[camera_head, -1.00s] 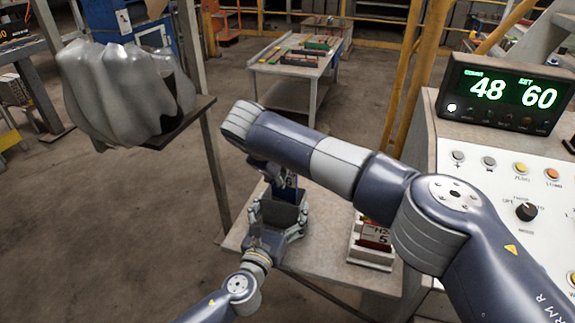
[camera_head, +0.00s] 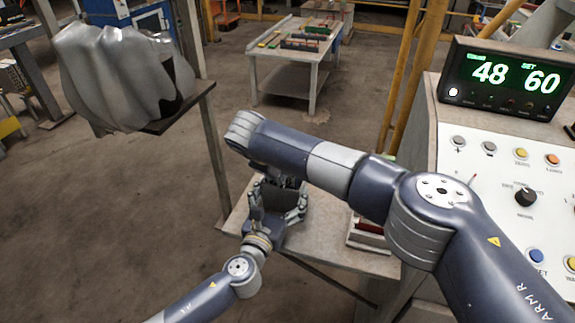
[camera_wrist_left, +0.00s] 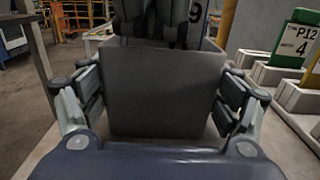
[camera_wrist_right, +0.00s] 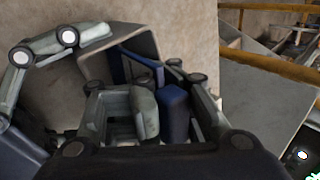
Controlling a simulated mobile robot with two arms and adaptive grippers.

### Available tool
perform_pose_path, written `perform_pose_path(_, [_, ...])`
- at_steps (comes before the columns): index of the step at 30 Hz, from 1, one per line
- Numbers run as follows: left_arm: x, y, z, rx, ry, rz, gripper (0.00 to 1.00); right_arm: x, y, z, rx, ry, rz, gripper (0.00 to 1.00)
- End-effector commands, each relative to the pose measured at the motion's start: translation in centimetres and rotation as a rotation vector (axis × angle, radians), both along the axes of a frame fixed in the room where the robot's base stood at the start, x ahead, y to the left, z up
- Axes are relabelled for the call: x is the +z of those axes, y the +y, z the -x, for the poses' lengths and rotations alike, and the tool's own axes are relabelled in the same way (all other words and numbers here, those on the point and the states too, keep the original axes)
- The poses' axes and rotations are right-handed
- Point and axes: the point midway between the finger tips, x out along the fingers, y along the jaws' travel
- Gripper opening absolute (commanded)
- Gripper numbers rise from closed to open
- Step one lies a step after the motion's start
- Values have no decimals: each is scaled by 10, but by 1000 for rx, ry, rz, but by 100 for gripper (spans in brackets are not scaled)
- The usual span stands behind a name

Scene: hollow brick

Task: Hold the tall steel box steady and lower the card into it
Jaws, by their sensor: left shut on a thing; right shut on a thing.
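The tall steel box (camera_head: 292,203) stands on the bench; its dark grey side (camera_wrist_left: 165,95) fills the middle of the left wrist view. My left gripper (camera_head: 279,208) is shut on the box, one finger against each side. My right gripper (camera_wrist_left: 152,22) is just above the box's mouth, mostly hidden by its own arm in the head view. It is shut on the blue card (camera_wrist_right: 140,65), whose edge shows within the box opening in the right wrist view. The card's lower part is hidden by the walls. A bit of it with a "9" shows behind the right fingers.
A pale rack (camera_head: 368,232) with cards stands right of the box, partly behind my right arm; a green-and-white card marked P12 4 (camera_wrist_left: 297,42) stands in it. The control panel (camera_head: 500,180) is at right, its display (camera_head: 510,80) reading 48 and 60.

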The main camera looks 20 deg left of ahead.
Motion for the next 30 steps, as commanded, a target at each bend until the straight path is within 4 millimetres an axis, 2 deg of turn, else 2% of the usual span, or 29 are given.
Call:
perform_pose_path(13, [1,0,0,0,-3,0,47,-7,0,0,-1,-1,1,0])
perform_pose_path(18, [1,0,0,0,-3,0,47,-7,-1,0,-1,-1,1,40])
perform_pose_path(21, [1,0,0,-1,-3,0,47,-7,-1,-1,-2,-3,2,59])
perform_pose_path(30, [2,0,0,-1,-4,0,47,-9,0,1,1,5,2,59])
